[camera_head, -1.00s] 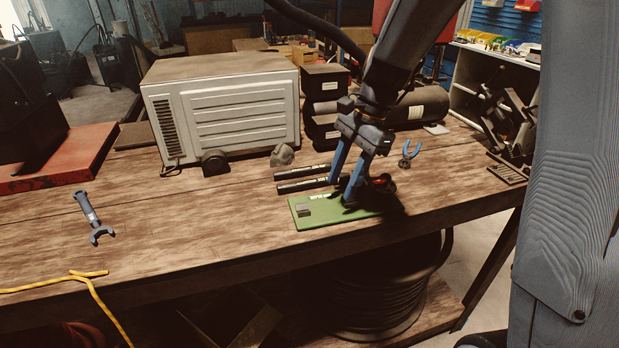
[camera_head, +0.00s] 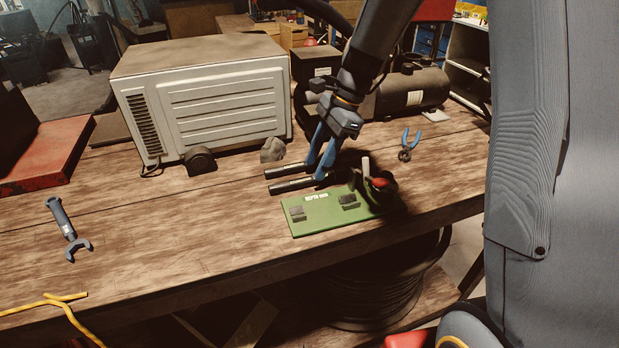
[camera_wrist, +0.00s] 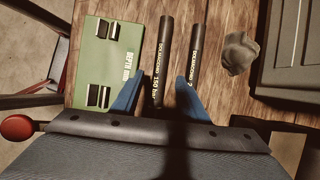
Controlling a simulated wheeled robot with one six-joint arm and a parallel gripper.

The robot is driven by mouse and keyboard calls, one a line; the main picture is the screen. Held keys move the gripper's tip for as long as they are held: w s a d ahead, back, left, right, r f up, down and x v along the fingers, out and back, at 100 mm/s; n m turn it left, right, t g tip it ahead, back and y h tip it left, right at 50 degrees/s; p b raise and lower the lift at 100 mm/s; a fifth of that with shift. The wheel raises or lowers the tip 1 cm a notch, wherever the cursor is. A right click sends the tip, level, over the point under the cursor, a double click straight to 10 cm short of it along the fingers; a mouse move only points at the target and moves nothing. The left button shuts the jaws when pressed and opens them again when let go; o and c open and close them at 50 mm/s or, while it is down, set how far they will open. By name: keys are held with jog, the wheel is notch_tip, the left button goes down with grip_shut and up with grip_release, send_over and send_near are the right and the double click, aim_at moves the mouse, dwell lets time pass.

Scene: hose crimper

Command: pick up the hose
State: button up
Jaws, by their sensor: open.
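Two short black hoses lie side by side on the wooden workbench, the rear hose (camera_head: 285,172) and the front hose (camera_head: 288,187). The fingers also show in the wrist view (camera_wrist: 158,90). I cannot tell whether they touch a hose.
A green board (camera_head: 322,217) with dark blocks lies just in front of the hoses, with a red-topped device (camera_head: 380,184) on its right. A grey stone-like lump (camera_head: 272,150) and a large white metal box (camera_head: 205,105) stand behind. Blue-handled pliers (camera_head: 405,153) lie right.

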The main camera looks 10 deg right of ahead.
aim_at(310, 177)
jog(key=shift+p+x, duration=0.45)
jog(key=shift+x, duration=1.35)
grip_shut()
jog(key=shift+r, duration=0.15)
